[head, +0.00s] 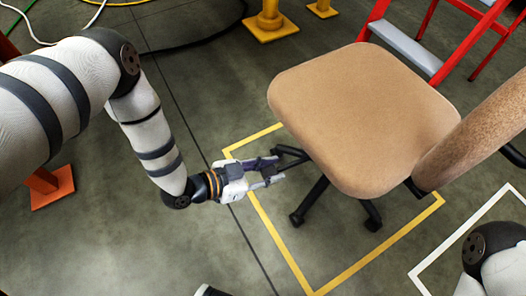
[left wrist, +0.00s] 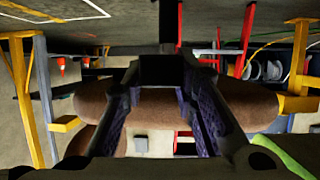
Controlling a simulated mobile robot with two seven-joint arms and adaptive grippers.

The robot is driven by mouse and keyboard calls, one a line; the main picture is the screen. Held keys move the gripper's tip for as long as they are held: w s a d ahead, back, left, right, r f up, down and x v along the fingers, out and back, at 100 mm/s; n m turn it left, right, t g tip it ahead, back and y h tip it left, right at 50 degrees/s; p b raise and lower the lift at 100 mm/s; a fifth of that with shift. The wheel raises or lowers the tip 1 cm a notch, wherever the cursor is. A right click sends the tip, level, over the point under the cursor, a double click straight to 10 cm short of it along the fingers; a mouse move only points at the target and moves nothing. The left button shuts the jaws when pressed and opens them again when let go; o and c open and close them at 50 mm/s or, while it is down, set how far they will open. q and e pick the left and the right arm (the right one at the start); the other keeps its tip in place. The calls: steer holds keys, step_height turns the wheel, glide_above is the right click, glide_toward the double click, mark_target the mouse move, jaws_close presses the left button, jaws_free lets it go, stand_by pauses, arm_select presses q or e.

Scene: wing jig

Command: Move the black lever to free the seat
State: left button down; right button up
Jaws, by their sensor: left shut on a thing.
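The office chair has a tan seat (head: 360,115), a backrest (head: 480,130) at right and dark legs (head: 310,200) on the floor. My left gripper (head: 276,171) reaches in low at the seat's left side, its fingertips by the dark parts there. It is shut on a dark piece that I take for the black lever (left wrist: 163,70), seen between the fingers in the left wrist view. The lever's inner end under the seat is hidden. The seat's brown edge (left wrist: 95,106) lies behind the fingers in that view. My right gripper is out of view; only part of that arm shows.
The chair stands over a yellow floor outline (head: 375,258). A red stepladder (head: 440,45) stands behind it. Yellow posts (head: 268,25) stand at the back, and an orange base (head: 52,188) is at left. A white outline (head: 430,262) lies at right.

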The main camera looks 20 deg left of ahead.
arm_select(q)
steer(key=s+d+n+t+y+p, duration=0.3)
steer(key=s+d+n+y, duration=0.2)
steer(key=d, duration=0.2)
steer(key=shift+d+f+y, duration=0.15)
steer(key=shift+d+y, duration=0.15)
steer(key=c, duration=2.4)
jaws_free()
steer(key=shift+d, duration=0.1)
steer(key=c, duration=1.2)
jaws_free()
steer(key=shift+w, duration=0.1)
steer(key=shift+c, duration=0.2)
steer(key=v, duration=1.2)
